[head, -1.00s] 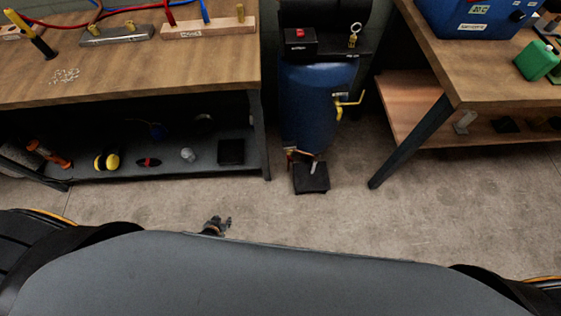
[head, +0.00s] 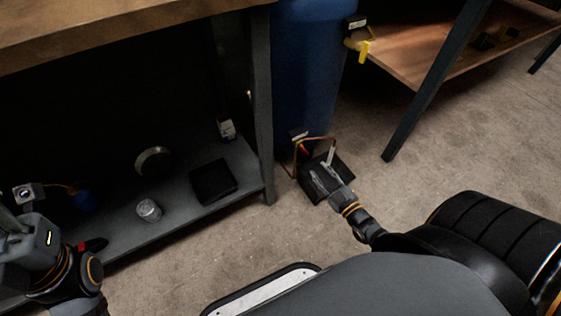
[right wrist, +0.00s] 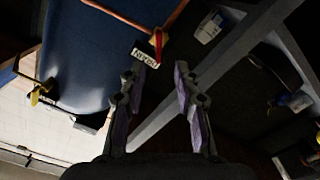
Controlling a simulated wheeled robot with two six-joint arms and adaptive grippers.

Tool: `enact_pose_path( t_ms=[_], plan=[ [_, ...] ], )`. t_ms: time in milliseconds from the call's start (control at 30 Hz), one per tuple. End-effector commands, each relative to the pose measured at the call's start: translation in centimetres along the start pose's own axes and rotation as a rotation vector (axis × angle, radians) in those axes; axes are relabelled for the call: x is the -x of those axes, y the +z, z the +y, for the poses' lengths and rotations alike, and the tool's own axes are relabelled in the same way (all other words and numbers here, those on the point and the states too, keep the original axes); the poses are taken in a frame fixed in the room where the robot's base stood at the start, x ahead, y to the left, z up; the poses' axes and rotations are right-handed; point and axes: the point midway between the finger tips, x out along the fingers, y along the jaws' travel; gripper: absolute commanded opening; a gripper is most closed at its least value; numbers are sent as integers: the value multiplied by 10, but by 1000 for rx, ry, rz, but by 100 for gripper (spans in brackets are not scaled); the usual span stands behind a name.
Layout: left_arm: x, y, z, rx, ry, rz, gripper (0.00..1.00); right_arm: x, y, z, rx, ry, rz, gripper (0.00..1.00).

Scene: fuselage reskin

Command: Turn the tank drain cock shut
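The blue tank (head: 305,85) stands upright behind the shelf leg; its side also fills the upper left of the right wrist view (right wrist: 90,50). The drain cock's small red handle (head: 304,149) is low on the tank by a copper pipe (head: 318,138). In the right wrist view the red handle (right wrist: 158,42) is just past my fingertips, beside a white "DRAIN" label (right wrist: 145,58). My right gripper (head: 325,178) is open and empty, its fingers apart on either side of the view's middle (right wrist: 160,72). My left gripper (head: 35,240) is at the left edge; its fingers are unclear.
A black tray (head: 338,187) lies on the floor under the pipe and my right gripper. The shelf (head: 180,208) at left holds a black box (head: 213,181) and a clear jar (head: 149,210).

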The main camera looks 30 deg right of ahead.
Motion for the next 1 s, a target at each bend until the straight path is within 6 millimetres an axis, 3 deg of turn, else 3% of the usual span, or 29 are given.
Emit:
enact_pose_path(
  t_ms=[167,500,633,1000],
  plan=[
    [3,0,0,-2,0,0,40,-7,0,0,0,1,2,32],
    [41,5,6,-25,1,-4,40,-75,4,-2,-2,2,2,32],
    [52,7,8,-32,5,-8,40,-94,2,-2,0,1,1,32],
    [54,8,9,-35,9,-11,40,-105,-1,1,-2,0,-3,32]
  ],
)
